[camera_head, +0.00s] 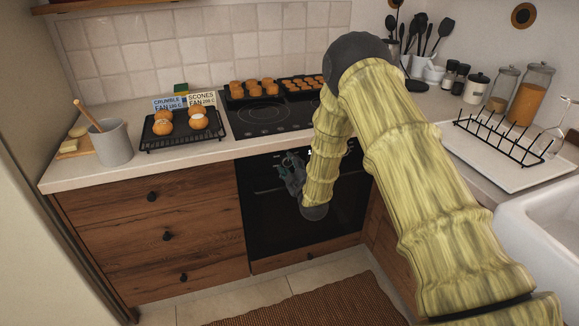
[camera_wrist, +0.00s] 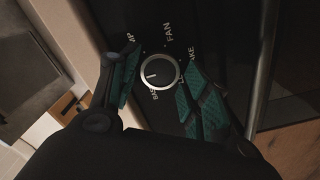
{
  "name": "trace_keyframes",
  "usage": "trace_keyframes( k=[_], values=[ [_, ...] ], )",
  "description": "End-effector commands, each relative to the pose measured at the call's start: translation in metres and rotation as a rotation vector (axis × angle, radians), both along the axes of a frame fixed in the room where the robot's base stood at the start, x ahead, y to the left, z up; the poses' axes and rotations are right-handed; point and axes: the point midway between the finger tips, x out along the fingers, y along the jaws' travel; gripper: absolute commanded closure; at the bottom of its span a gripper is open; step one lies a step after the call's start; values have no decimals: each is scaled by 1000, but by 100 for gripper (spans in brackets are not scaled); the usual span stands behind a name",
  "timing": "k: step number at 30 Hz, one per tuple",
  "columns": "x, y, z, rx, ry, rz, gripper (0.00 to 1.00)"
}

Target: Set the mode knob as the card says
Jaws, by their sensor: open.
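In the wrist view the round mode knob (camera_wrist: 158,71), with a pale rim and dark face, sits on the black oven panel (camera_wrist: 220,30). FAN is printed at its upper right; other labels are partly hidden, one ending in AKE. A short mark on the knob seems to point left and slightly down, away from FAN. My gripper (camera_wrist: 160,62) is open, its green-padded fingers on either side of the knob; contact cannot be told. In the head view my gripper (camera_head: 292,172) is at the oven front. Two cards read CRUMBLE FAN (camera_head: 169,103) and SCONES FAN 200 C (camera_head: 201,99).
The cards stand behind a black rack (camera_head: 180,142) holding several round baked goods. Filled trays (camera_head: 254,90) are at the back of the black hob (camera_head: 262,119). A grey crock (camera_head: 112,145) stands at the left. The floor before the drawers (camera_head: 165,235) is clear.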

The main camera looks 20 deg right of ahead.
Motion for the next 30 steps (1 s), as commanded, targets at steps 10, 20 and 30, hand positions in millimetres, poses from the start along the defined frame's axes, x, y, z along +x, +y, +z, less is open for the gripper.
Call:
trace_keyframes(
  k=[10,20,30],
  values=[
    [0,0,0,1,-1,1,86],
    [0,1,-1,84,2,1,86],
    [0,0,-1,357,9,0,86]
  ],
)
